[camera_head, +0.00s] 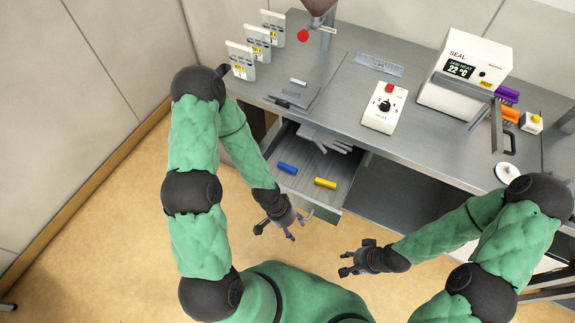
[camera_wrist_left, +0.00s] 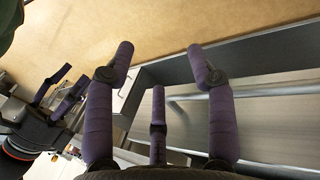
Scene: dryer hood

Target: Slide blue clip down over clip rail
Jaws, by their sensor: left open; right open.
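The blue clip (camera_head: 287,168) is a short blue bar lying in the open drawer (camera_head: 312,203) below the bench. My left gripper (camera_head: 287,229) is open and empty, in front of the drawer and below the clip in the head view. In the left wrist view its spread fingers (camera_wrist_left: 160,65) hold nothing, with a metal edge and the floor behind them. My right gripper (camera_head: 346,263) is open and empty, right of the left one and clear of the drawer. It also shows at the left of the left wrist view (camera_wrist_left: 62,92). I cannot tell which part is the clip rail.
On the bench (camera_head: 330,105) stand a white control box (camera_head: 385,107), a sealer (camera_head: 465,80), a ruler-like strip (camera_head: 379,65) and several white cards (camera_head: 257,42) at the back left. The floor before the drawer is clear.

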